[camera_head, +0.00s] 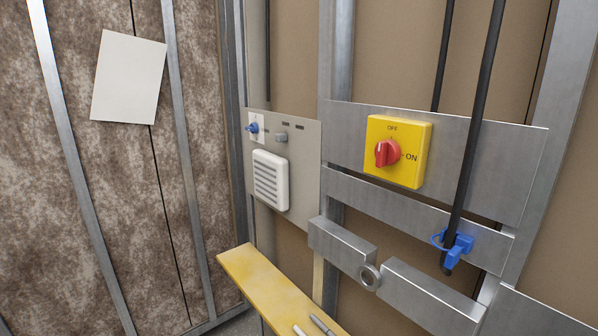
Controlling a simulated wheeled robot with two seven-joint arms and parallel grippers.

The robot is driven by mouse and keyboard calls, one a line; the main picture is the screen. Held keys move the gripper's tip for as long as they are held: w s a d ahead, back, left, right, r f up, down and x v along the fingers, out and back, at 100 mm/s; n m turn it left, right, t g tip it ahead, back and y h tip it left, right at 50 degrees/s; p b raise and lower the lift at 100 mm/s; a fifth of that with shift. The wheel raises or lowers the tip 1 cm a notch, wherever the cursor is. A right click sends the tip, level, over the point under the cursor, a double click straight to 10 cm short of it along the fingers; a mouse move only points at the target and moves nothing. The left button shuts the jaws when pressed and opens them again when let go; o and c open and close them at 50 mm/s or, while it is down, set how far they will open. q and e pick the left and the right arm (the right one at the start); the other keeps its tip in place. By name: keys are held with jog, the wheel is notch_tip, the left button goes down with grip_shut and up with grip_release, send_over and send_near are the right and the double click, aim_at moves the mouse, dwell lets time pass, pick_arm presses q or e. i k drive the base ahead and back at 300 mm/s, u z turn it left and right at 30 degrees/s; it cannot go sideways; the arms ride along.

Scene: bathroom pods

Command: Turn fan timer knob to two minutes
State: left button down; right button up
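A grey metal panel (303,180) is fixed to the wall left of centre. On it, a small blue knob (253,127) sits on a white plate (257,119) at the upper left. A small grey knob or switch (281,137) is just right of it. Below them is a white slatted fan cover (270,180). Neither of my grippers is in view.
A yellow switch box (407,138) with a red rotary handle (388,153) is to the right. A black cable (470,130) hangs through a blue clip (457,249). Grey metal bars (430,298) and a yellow board (265,285) lie below. Paper (128,77) hangs at left.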

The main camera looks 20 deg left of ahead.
aim_at(253, 128)
jog(key=k, duration=1.35)
jog(key=u, duration=0.35)
jog(key=i, duration=0.5)
jog(key=u, duration=0.65)
jog(key=i, duration=0.85)
jog(key=z, duration=0.85)
jog(key=i, duration=0.6)
jog(key=z, duration=0.6)
